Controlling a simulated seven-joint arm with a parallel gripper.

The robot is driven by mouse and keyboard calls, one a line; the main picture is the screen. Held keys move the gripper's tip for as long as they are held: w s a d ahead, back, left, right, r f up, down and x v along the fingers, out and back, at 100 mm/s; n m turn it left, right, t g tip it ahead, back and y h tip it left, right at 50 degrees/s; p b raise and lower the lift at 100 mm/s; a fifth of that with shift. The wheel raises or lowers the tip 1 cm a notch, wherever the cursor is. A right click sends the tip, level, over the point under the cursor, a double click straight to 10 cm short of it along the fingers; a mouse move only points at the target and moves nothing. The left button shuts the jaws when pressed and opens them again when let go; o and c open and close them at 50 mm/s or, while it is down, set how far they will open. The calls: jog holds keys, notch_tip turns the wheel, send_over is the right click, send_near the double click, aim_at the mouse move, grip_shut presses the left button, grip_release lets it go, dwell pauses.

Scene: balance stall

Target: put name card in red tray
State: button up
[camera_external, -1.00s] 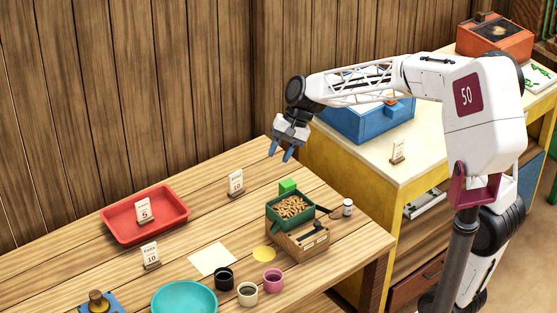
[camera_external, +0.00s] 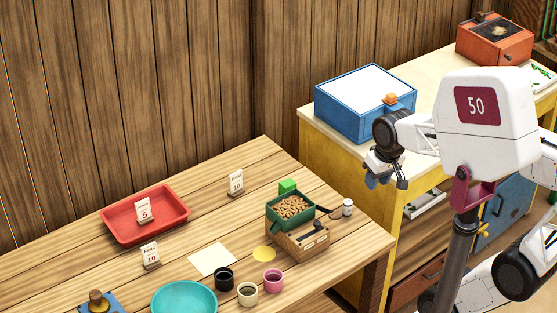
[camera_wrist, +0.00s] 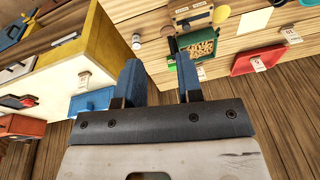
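The red tray (camera_external: 174,207) lies on the wooden table at the left. One small white card (camera_external: 144,211) marked 5 stands in or against it. A card (camera_external: 151,255) marked 10 stands in front of the tray, and another card (camera_external: 236,183) stands to its right. In the wrist view, a further card (camera_wrist: 84,78) stands on the yellow cabinet's top; my gripper hides that spot in the external view. My gripper (camera_external: 386,183) hangs in front of the yellow cabinet's top edge. In the wrist view its blue fingers (camera_wrist: 158,58) are apart with nothing between them.
A blue box (camera_external: 360,112) and an orange box (camera_external: 494,40) stand on the cabinet top. A green container of nuts (camera_external: 291,207), cups (camera_external: 247,293), a small bottle (camera_external: 347,207) and a turquoise bowl (camera_external: 184,299) stand on the table.

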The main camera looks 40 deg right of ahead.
jog(key=shift+n+h, duration=0.5)
jog(key=s, duration=0.1)
jog(key=s+d, duration=0.1)
jog(key=s+f, duration=0.1)
jog(key=s, duration=0.1)
jog(key=shift+d, duration=0.35)
